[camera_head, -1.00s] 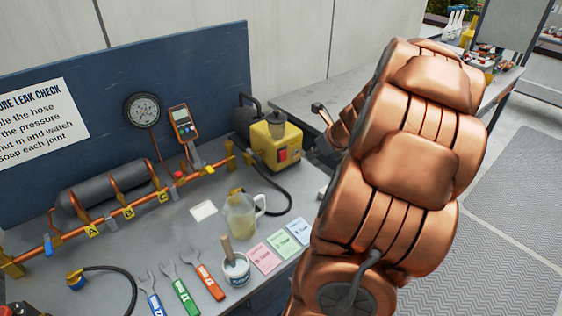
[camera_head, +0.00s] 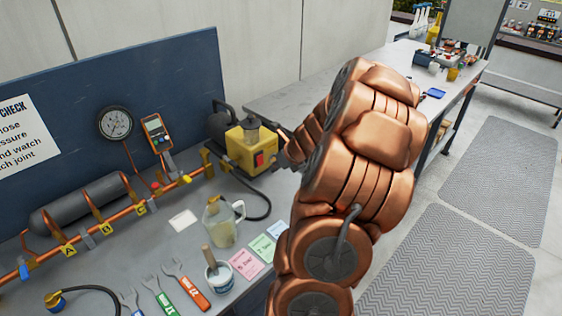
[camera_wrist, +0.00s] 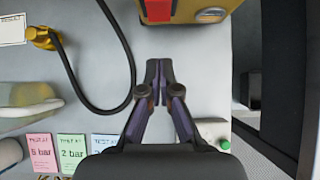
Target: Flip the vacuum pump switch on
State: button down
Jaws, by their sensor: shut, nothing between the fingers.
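The vacuum pump is a yellow box (camera_head: 243,148) with a dark motor behind it, at the right end of the blue panel. Its red switch (camera_head: 258,159) is on the face towards the arm. In the wrist view the red switch (camera_wrist: 158,10) is at the top edge, cut off, with the yellow pump body (camera_wrist: 205,30) beside it. My gripper (camera_wrist: 160,68) is shut and empty, its fingertips pointing at the switch with a gap in the picture. In the head view the arm hides most of the gripper. The switch's on or off position cannot be told.
A black hose (camera_head: 262,205) curves from the pump over the grey bench. A jug (camera_head: 222,225), a brush pot (camera_head: 218,278), coloured cards (camera_head: 246,264) and several wrenches lie in front. A green button (camera_wrist: 225,145) on a pale box is right of my gripper.

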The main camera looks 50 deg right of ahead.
aim_at(260, 160)
jog(key=w, duration=0.1)
jog(key=w+f+p, duration=0.1)
jog(key=w, duration=0.1)
jog(key=shift+d+f, duration=0.1)
jog(key=shift+f, duration=0.05)
jog(key=shift+w+d+f, duration=0.1)
jog(key=shift+w+d, duration=0.05)
jog(key=shift+w, duration=0.7)
